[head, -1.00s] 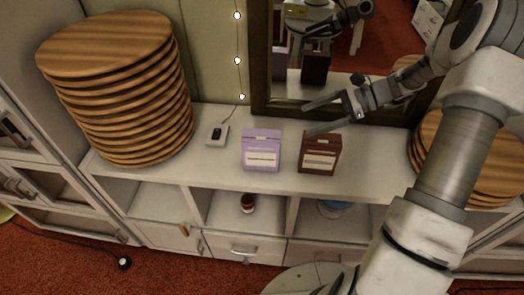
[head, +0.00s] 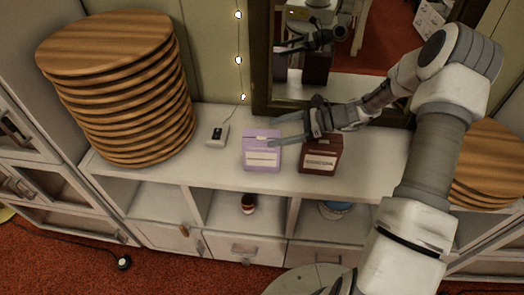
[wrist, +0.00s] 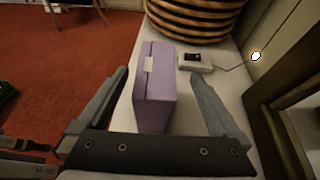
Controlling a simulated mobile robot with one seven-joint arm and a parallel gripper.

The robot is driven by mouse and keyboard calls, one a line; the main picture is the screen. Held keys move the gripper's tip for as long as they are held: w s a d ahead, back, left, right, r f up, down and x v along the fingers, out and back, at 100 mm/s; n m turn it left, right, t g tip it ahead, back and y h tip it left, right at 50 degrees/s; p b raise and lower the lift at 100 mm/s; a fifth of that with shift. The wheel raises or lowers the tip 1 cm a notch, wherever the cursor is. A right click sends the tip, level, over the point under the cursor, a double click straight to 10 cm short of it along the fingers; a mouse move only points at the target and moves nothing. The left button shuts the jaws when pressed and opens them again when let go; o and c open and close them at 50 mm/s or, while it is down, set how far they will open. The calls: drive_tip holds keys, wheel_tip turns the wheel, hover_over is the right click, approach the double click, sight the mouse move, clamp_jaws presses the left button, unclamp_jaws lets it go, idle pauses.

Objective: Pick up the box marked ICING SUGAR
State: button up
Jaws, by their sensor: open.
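A pale purple box (head: 262,158) with a white label stands upright on the white cabinet top. A dark brown box (head: 320,158) with a white label stands to its right, partly behind my gripper. The print on both labels is too small to read, so I cannot tell which says ICING SUGAR. My gripper (head: 275,133) is open, with its fingers reaching left past the brown box to the purple box. In the wrist view the purple box (wrist: 156,85) stands between the two spread fingers, with gaps on both sides. I see no grip on it.
A small white device (head: 218,135) with a cable lies left of the purple box. A tall stack of round wooden boards (head: 120,100) stands further left, another stack (head: 490,160) at right. A framed mirror (head: 262,60) rises close behind. The cabinet top (head: 225,172) is clear in front.

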sight(261, 135)
drive_tip(key=shift+x, duration=2.75)
drive_tip(key=shift+s+r, duration=0.15)
drive_tip(key=shift+s, duration=0.05)
clamp_jaws()
